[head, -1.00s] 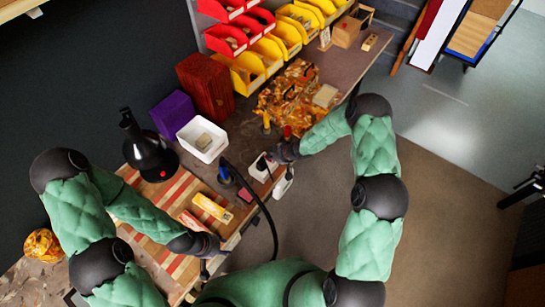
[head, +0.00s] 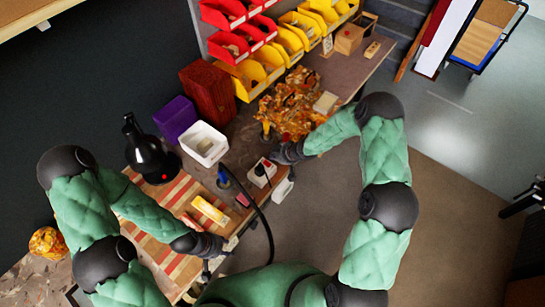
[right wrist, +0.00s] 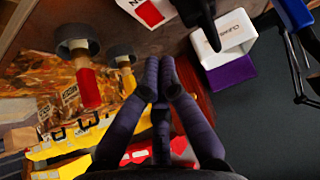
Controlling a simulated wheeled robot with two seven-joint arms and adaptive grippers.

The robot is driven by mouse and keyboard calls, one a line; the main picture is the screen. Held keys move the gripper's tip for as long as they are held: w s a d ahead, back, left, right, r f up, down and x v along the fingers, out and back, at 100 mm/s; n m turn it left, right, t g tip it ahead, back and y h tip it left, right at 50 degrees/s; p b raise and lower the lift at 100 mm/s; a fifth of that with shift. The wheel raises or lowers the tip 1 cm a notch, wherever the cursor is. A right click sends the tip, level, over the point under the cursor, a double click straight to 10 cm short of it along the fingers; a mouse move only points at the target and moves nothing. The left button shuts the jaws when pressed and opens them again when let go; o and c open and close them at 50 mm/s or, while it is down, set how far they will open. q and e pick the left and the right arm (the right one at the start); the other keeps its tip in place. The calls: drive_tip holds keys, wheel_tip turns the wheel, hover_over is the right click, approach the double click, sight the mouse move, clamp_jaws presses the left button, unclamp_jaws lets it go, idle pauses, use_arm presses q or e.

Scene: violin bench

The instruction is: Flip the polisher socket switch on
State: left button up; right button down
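The polisher socket (head: 262,173) is a small white box with a dark red part on top, at the bench's front edge in the head view. In the right wrist view a white piece with a red patch, apparently the socket (right wrist: 148,12), is cut off by the top edge. I cannot tell the switch's position. My right gripper (head: 277,156) is just behind and right of the socket, apparently apart from it. In the right wrist view its fingertips (right wrist: 158,65) are together with nothing between them. My left gripper (head: 218,246) is over the bench's near edge; its fingers are too small to read.
A black cable (head: 262,215) arcs in front of the socket. A blue-handled item (head: 223,177), a white tray (head: 203,142) and a black lamp (head: 147,150) stand left of it. Yellow bins (head: 258,72) are behind. Open floor lies to the right.

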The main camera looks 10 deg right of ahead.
use_arm(q)
drive_tip(key=shift+w+a+r+p, duration=0.1)
drive_tip(key=shift+a+r+p, duration=0.2)
drive_tip(key=shift+r+p, duration=0.15)
use_arm(e)
drive_tip(key=s+f+v, duration=0.1)
drive_tip(key=v, duration=0.6)
drive_tip(key=shift+s+d, duration=0.1)
drive_tip(key=shift+d, duration=0.05)
